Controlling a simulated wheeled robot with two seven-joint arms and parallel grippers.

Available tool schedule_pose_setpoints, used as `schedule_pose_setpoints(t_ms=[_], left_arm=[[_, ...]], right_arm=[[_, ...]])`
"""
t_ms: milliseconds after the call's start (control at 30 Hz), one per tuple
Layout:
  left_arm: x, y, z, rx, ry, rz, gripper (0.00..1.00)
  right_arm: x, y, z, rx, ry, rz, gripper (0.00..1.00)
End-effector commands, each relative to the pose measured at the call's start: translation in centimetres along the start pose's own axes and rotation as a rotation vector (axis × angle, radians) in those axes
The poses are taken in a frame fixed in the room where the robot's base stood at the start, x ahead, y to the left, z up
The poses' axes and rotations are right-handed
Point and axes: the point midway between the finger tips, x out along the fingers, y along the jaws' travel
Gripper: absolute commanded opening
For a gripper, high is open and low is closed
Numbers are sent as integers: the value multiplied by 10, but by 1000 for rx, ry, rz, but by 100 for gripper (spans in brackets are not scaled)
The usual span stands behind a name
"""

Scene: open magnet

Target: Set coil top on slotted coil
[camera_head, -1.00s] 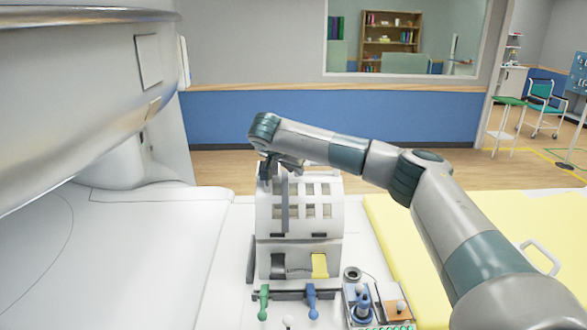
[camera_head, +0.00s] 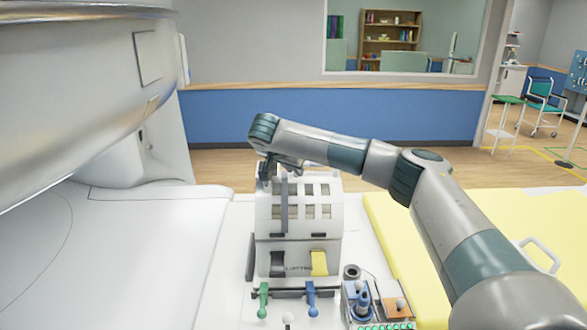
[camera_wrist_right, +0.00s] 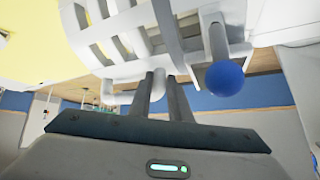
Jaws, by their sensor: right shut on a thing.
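The coil top (camera_head: 311,226) is a white curved shell with rows of rectangular windows. It stands upright directly over the slotted coil (camera_head: 299,250), a pale block with a dark tab (camera_head: 278,263) and a yellow tab (camera_head: 319,263) on its front. I cannot tell whether the two touch along their whole edge. My right gripper (camera_head: 277,178) is at the upper left of the coil top. In the right wrist view its fingers (camera_wrist_right: 166,84) are shut on the coil top's white tube handle (camera_wrist_right: 118,97). A blue ball on a grey rod (camera_wrist_right: 226,78) is beside them. My left gripper is out of view.
Green (camera_head: 264,299) and blue (camera_head: 312,298) handles are in front of the coil. A small tray (camera_head: 378,325) with knobs and a blue peg is at its right. A yellow pad (camera_head: 385,225) lies to the right. The big white scanner (camera_head: 75,100) overhangs the left.

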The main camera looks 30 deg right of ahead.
Motion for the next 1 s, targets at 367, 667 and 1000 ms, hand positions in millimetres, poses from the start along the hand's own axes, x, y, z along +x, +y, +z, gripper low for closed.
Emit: schedule_pose_setpoints(t_ms=[367, 667, 1000], left_arm=[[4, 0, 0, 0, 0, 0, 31], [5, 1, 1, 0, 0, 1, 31], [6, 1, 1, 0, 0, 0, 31]], right_arm=[[3, 0, 2, 3, 3, -3, 0], [7, 1, 6, 4, 2, -2, 0], [7, 1, 6, 3, 1, -1, 39]])
